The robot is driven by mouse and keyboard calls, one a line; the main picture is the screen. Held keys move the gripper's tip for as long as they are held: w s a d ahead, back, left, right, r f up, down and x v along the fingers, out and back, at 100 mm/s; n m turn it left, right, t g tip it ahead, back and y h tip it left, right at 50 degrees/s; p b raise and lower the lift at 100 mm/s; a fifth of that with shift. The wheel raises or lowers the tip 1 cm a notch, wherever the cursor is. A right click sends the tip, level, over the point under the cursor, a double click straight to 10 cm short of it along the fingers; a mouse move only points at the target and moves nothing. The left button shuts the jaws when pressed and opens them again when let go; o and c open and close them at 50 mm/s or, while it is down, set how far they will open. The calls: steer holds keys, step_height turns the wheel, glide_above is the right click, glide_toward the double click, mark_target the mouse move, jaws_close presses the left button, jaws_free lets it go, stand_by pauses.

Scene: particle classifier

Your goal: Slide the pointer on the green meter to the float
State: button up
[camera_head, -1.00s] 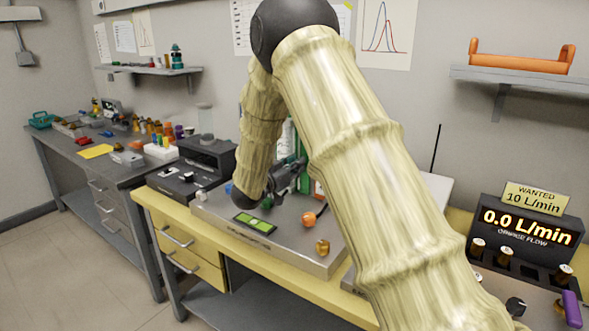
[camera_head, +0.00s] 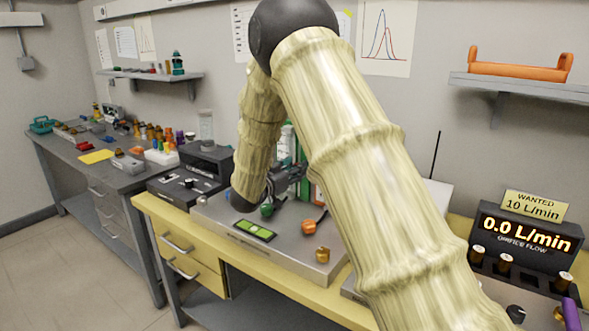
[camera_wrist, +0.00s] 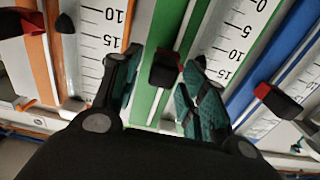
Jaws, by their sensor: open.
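The green meter (camera_wrist: 143,103) stands in the middle of the wrist view, with green edges and a white scale (camera_wrist: 236,35) to its right. Its pointer (camera_wrist: 164,68), a dark block with a red part, lies between the two fingers of my gripper (camera_wrist: 160,85). The fingers are open, one on each side of the pointer, with gaps that look clear. I cannot make out the float in the green meter. In the head view my gripper (camera_head: 292,173) is at the meters, partly hidden by my arm.
An orange meter (camera_wrist: 52,50) stands left and a blue meter (camera_wrist: 283,65) right, each with a dark-and-red pointer. Green (camera_head: 267,210) and orange (camera_head: 308,227) knobs sit on the base below. A display (camera_head: 525,240) reads 0.0 L/min, under a sign reading WANTED 10 L/min.

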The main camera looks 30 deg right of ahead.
steer(key=v, duration=1.1)
steer(key=shift+a, duration=0.2)
steer(key=shift+s, duration=0.1)
